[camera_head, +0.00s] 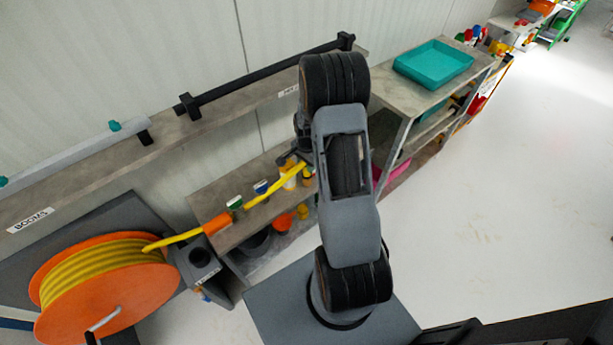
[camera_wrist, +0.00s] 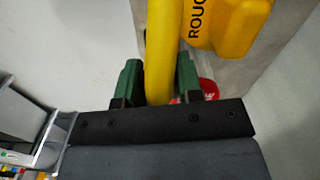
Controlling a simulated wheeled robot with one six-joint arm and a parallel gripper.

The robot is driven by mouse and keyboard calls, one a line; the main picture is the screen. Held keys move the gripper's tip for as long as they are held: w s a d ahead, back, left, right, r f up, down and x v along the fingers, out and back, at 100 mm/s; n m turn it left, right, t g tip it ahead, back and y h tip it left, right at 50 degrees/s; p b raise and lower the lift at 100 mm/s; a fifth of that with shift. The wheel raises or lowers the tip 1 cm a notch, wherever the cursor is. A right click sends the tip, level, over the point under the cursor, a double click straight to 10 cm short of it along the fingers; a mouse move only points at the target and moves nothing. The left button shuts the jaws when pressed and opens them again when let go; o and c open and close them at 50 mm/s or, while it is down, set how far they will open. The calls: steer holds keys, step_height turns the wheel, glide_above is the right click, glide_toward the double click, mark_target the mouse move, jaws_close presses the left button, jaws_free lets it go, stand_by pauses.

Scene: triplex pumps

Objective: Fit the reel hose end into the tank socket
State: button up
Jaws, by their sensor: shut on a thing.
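The hose reel (camera_head: 105,290) has orange flanges and a wound yellow hose, at the lower left of the head view. The yellow hose (camera_head: 172,241) leads right from it, through an orange sleeve (camera_head: 217,222), towards my gripper (camera_head: 297,160). In the wrist view the hose (camera_wrist: 163,45) runs between the green fingers of my gripper (camera_wrist: 158,80), which is shut on it. The hose end's tip is not clear in either view. A dark grey block with a round opening (camera_head: 200,257) stands beside the reel; I cannot tell whether it is the tank socket.
A shelf unit (camera_head: 225,240) with small bottles and caps stands behind my arm. A yellow container (camera_wrist: 238,22) is close at the right of the wrist view. A teal tray (camera_head: 433,65) sits on a bench at the upper right. The floor (camera_head: 490,210) at right is clear.

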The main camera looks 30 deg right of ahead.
jaws_close()
steer(key=shift+r, duration=0.1)
steer(key=shift+r, duration=0.5)
step_height(320, 180, up, 2)
steer(key=shift+r, duration=0.2)
steer(key=s+a+r, duration=0.2)
steer(key=s+r, duration=0.2)
steer(key=s, duration=0.2)
steer(key=s+a+r, duration=0.2)
steer(key=s+r, duration=0.3)
steer(key=s, duration=0.2)
steer(key=shift+a+r+b, duration=0.25)
steer(key=shift+b, duration=0.1)
steer(key=shift+s, duration=0.15)
